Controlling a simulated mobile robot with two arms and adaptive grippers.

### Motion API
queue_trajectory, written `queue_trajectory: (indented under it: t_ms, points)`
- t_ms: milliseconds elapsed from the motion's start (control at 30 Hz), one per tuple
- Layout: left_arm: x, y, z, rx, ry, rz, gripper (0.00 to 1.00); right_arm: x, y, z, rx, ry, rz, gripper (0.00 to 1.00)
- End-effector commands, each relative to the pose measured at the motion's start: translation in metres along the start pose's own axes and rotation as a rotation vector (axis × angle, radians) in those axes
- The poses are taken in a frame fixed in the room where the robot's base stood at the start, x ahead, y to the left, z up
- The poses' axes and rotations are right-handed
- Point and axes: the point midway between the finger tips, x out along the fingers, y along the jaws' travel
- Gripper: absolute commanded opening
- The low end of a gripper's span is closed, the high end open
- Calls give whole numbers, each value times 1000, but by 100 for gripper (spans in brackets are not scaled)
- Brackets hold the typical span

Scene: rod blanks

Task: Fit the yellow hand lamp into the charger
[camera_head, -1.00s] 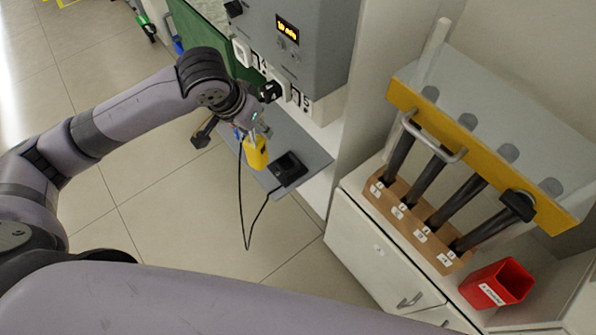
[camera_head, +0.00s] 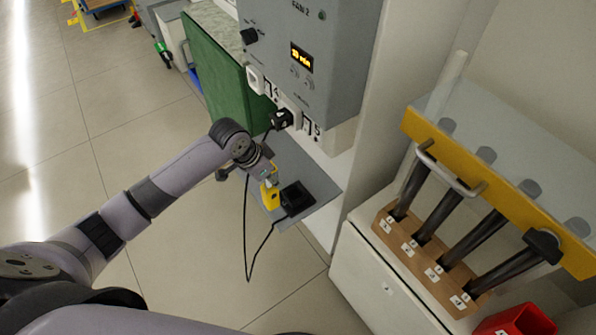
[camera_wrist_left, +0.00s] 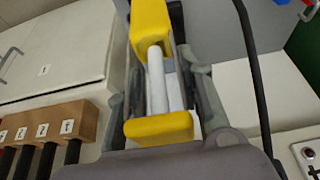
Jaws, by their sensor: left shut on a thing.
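The yellow hand lamp (camera_head: 269,195) is in my left gripper (camera_head: 268,180), just left of the black charger (camera_head: 297,198) on the grey shelf. In the left wrist view the lamp (camera_wrist_left: 160,127) shows two yellow ends joined by a pale bar, and the fingers of my left gripper (camera_wrist_left: 163,90) are closed on its two sides. The lamp looks apart from the charger in the head view, but its height above the shelf is hard to judge. The charger cannot be made out in the wrist view. My right gripper is out of view.
The grey shelf (camera_head: 322,188) sits below a grey control box (camera_head: 330,85) with a plug and sockets. A black cable (camera_head: 246,240) hangs off the shelf's front. To the right, a wooden rack (camera_head: 408,247) holds several dark rods beside a red bin (camera_head: 520,322).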

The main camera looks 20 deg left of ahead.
Motion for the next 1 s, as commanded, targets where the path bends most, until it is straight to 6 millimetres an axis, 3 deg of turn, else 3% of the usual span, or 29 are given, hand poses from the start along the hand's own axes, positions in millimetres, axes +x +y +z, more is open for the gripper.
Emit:
queue_trajectory:
  t_ms: [33, 200, 500, 733, 1000]
  points:
    - [4, 0, -17, -1, 7, 2, 0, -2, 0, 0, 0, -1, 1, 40]
    - [19, 0, -53, 1, 5, 1, 0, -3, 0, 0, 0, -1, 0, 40]
    - [31, 0, -80, 0, 3, -1, 0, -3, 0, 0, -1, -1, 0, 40]
    - [61, 0, -66, -2, 0, 0, 0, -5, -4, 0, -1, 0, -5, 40]
    - [64, 0, -65, 0, 2, -1, 0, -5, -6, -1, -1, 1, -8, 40]
